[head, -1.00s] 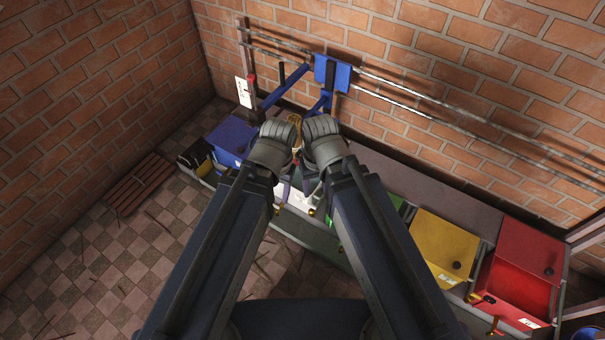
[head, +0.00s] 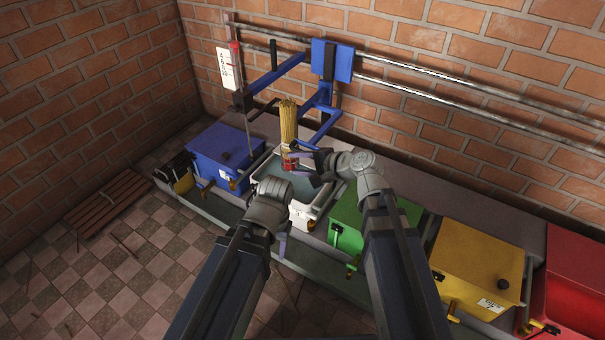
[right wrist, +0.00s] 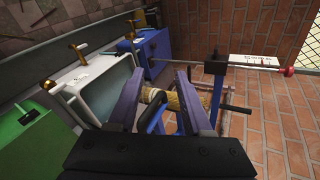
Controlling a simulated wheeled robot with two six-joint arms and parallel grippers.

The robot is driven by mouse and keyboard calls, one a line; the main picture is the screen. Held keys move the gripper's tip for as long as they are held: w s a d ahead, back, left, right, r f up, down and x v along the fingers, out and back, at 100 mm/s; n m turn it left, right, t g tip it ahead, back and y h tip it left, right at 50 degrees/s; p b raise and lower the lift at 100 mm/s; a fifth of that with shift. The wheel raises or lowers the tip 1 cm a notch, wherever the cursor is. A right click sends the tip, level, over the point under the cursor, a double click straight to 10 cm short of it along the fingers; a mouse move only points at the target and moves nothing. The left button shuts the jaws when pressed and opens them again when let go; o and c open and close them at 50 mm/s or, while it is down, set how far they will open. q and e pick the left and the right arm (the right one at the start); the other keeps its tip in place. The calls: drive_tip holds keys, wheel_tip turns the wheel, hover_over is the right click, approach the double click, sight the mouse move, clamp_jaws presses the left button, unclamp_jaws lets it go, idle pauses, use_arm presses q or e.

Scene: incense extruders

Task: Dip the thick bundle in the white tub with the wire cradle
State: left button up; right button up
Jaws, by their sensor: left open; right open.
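The thick tan bundle (head: 289,122) stands upright over the white tub (head: 302,217), its lower end near a red band. It also shows in the right wrist view (right wrist: 174,101), beyond and between the finger tips. My right gripper (head: 305,166) is open beside the bundle's lower part; I cannot tell whether it touches. My left gripper (head: 283,243) is open and empty at the tub's front, lower than the right one. The tub is open at the top with dark liquid-like grey inside. I cannot clearly make out a wire cradle.
A blue frame (head: 332,60) hangs on two wall rails, its arms reaching around the bundle. A blue box (head: 223,150) stands left of the tub, with green (head: 350,222), yellow (head: 480,262) and red (head: 575,260) boxes to the right. A white label (head: 226,69) hangs at left.

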use_arm(q)
wheel_tip(320, 180, down, 11)
drive_tip(key=b, duration=0.8)
use_arm(e)
drive_tip(key=w+d+f+m+t, duration=0.4)
drive_tip(key=w+d+f+m, duration=0.1)
drive_tip(key=d+m, duration=0.1)
drive_tip(key=shift+w+m+t, duration=0.3)
drive_tip(key=shift+w, duration=0.05)
drive_tip(key=shift+w, duration=0.1)
drive_tip(key=b+x, duration=0.2)
drive_tip(key=x, duration=0.5)
drive_tip(key=shift+w+a, duration=0.2)
use_arm(q)
drive_tip(key=shift+f, duration=0.75)
use_arm(e)
clamp_jaws()
